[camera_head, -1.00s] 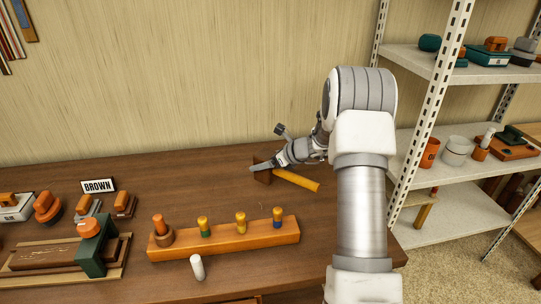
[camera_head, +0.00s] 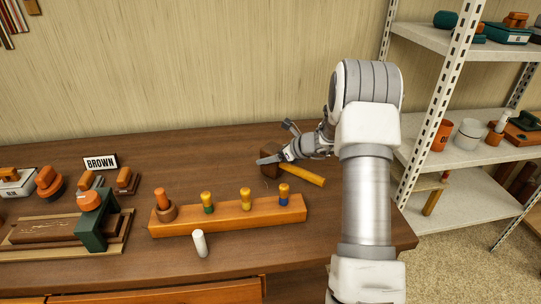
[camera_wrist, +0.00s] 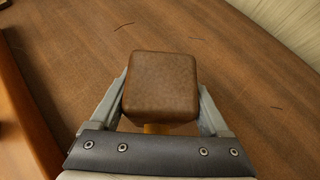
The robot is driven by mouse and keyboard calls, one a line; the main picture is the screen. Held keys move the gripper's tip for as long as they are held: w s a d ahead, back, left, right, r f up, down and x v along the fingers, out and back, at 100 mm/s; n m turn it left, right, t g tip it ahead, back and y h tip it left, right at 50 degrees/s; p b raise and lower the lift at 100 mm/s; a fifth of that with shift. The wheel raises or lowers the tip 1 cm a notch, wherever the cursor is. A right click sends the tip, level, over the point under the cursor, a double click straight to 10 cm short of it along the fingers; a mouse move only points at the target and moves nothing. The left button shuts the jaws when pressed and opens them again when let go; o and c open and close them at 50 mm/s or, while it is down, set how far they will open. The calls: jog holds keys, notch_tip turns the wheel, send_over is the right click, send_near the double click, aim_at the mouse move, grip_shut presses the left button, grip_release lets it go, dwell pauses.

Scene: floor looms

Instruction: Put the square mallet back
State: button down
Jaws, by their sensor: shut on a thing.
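The square mallet has a dark brown block head and an orange handle (camera_head: 303,175). In the head view it is at the right part of the brown table, handle pointing right toward my arm. In the wrist view its square head (camera_wrist: 160,86) sits between my two fingers. My gripper (camera_head: 268,160) is shut on the mallet head. The wrist view shows a finger at each side of the head (camera_wrist: 161,100), with a bit of handle below it. I cannot tell whether the mallet is clear of the tabletop.
An orange wooden rack (camera_head: 228,217) with several colored pegs stands in front. A white cylinder (camera_head: 200,243) stands before it. A BROWN sign (camera_head: 100,162) and stamps are at left. Metal shelves (camera_head: 462,190) with cups stand at right. The table's back middle is clear.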

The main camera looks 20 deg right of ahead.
jog(key=shift+f+b, duration=0.55)
grip_release()
jog(key=p+v, duration=0.2)
jog(key=v, duration=1.5)
jog(key=shift+s+d, duration=0.1)
jog(key=shift+s, duration=0.1)
jog(key=s+a+r+n+g+h+p, duration=0.25)
jog(key=s+a+r+n, duration=0.25)
jog(key=s+r+n, duration=0.4)
jog(key=s+a+r+n+g+h+p, duration=0.1)
jog(key=s+a+r+n+p, duration=0.3)
jog(key=s+r+n, duration=0.6)
jog(key=s+a+r+n+h+p, duration=0.1)
jog(key=s+a+n+h, duration=0.1)
jog(key=s+a+n, duration=0.7)
jog(key=shift+a+n, duration=0.6)
jog(key=shift+a, duration=0.5)
